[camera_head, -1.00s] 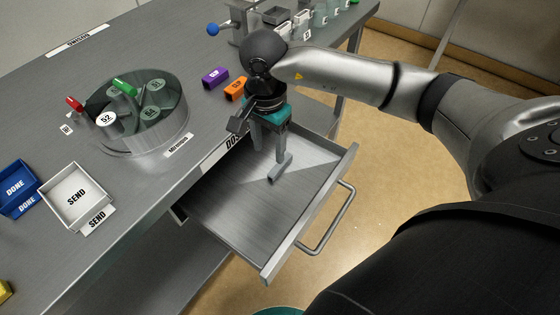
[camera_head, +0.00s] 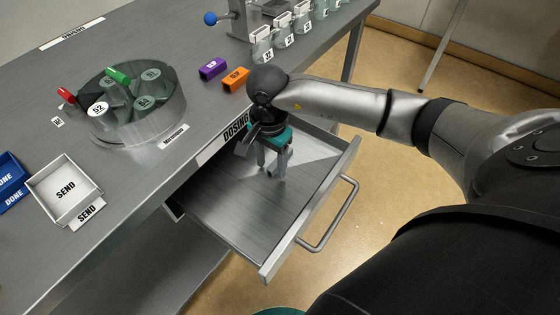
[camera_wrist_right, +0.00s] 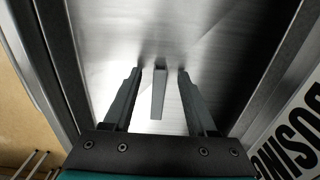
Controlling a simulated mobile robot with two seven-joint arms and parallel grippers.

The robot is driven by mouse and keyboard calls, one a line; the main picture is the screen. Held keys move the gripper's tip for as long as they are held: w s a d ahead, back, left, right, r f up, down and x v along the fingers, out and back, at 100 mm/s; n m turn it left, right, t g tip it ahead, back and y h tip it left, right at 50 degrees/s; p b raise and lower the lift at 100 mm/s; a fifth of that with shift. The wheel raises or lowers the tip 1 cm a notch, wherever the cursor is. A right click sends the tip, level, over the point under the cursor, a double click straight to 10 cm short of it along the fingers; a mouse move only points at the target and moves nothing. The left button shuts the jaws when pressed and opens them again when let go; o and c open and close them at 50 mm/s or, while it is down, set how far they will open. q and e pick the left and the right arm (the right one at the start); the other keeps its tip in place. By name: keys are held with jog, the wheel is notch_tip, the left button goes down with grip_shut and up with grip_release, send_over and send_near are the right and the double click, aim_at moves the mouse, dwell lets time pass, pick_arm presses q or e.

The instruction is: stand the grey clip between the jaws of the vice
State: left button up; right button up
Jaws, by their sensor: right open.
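The grey clip (camera_wrist_right: 159,92) shows in the right wrist view as a narrow grey bar over the bare metal drawer floor, between my two fingers. My right gripper (camera_wrist_right: 157,78) is open, with a gap on each side of the clip. In the head view my right gripper (camera_head: 271,170) points down into the open drawer (camera_head: 245,225), and its fingers mostly hide the clip. What looks like the vice (camera_head: 243,20), a grey block with a blue ball handle, stands at the back of the bench, cut by the top edge. My left gripper is not in view.
Purple (camera_head: 213,68) and orange (camera_head: 236,79) blocks sit on the bench behind the drawer. A round clear carousel (camera_head: 140,122), a white SEND tray (camera_head: 88,186) and a blue DONE tray (camera_head: 13,203) are at left. Several labelled jars (camera_head: 283,37) line the back. The drawer's front is clear.

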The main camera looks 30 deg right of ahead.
jog(key=shift+f, duration=0.35)
jog(key=shift+c, duration=0.3)
grip_shut()
